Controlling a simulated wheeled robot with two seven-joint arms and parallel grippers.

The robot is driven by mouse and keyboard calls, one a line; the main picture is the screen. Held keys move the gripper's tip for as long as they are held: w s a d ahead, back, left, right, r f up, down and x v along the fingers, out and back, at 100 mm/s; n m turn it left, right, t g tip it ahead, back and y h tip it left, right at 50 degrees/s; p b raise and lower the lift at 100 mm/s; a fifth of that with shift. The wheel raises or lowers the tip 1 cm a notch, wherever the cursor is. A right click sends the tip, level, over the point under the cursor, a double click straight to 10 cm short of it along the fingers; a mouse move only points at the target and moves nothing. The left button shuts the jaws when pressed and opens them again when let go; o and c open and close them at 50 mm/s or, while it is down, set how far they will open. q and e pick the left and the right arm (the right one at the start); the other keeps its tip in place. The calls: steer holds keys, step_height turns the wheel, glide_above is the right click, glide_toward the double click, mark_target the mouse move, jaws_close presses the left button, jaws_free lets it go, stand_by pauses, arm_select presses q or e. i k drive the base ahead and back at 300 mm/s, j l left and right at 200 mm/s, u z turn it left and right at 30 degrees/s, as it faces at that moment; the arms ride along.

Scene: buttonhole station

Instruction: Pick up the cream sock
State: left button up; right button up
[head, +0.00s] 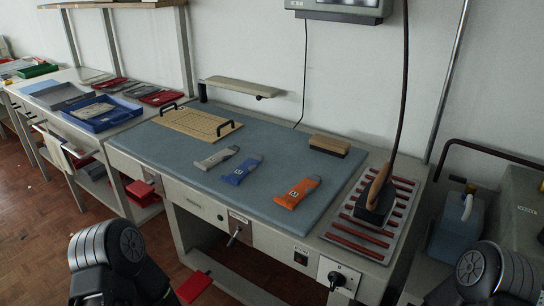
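The cream sock (217,158) looks pale grey-cream and lies flat on the blue-grey mat of the work table (290,165), at the left of a row of three. A blue sock (242,170) and an orange sock (298,192) lie to its right, each with a small pale label. The cream sock is apart from the blue one, and nothing covers it. Only dark parts of my two arms show at the bottom left and bottom right corners. Neither gripper's fingers show, and nothing of mine touches the socks.
A tan board with black handles (198,123) lies behind the cream sock. A brush (329,146) stands behind the orange sock. An iron (376,195) rests on a red-barred rack at the right. Trays (103,113) fill the left side table. The mat's front left is clear.

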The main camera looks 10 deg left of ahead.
mark_target(224, 155)
steer(key=j+z, duration=0.3)
steer(key=z, duration=0.15)
steer(key=j+z, duration=0.7)
steer(key=z, duration=0.25)
steer(key=k+j+z, duration=0.15)
steer(key=z, duration=0.3)
steer(key=k+j+z, duration=0.1)
steer(key=k+j, duration=0.25)
steer(key=j, duration=0.25)
steer(key=k+j+z, duration=0.1)
steer(key=k+j, duration=0.25)
steer(key=j, duration=0.2)
steer(key=k+j+z, duration=0.15)
steer(key=k+j, duration=0.2)
steer(key=j, duration=0.2)
